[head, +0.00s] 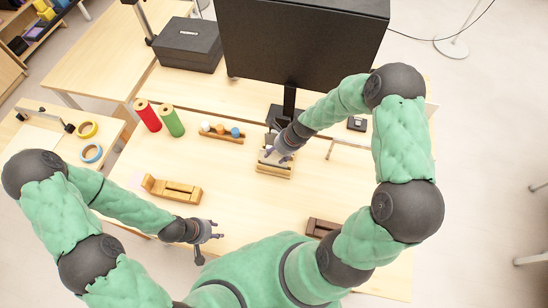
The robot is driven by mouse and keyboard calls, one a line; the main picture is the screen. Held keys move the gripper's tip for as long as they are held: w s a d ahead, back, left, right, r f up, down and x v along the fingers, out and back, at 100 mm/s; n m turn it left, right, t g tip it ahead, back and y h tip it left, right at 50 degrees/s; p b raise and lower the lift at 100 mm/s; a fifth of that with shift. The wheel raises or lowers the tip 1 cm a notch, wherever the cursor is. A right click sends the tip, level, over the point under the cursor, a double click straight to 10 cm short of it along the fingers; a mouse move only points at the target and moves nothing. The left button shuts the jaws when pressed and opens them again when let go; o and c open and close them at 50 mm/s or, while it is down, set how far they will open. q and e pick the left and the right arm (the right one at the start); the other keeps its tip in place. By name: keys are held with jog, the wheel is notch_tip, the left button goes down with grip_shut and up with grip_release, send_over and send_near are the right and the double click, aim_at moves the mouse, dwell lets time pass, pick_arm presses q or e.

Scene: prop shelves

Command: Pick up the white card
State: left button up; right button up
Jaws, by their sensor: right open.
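My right gripper (279,155) is open and reaches down over a small wooden holder (274,173) near the middle of the table. A small whitish piece (268,157), possibly the white card, shows at the holder beside the fingers. The gripper partly covers it, and I cannot tell whether the fingers touch it. My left gripper (210,238) is open and empty above the front of the table, far from the holder.
A wooden block holder (172,190) lies at left. Red (147,115) and green (171,121) cylinders and a rack of balls (221,134) stand behind it. A monitor (300,40) and black box (187,44) are at the back. A dark brown block (320,227) lies at front right.

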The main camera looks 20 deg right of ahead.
jog(key=shift+w+a+f, duration=0.1)
jog(key=shift+f, duration=0.15)
grip_shut()
jog(key=shift+r, duration=0.15)
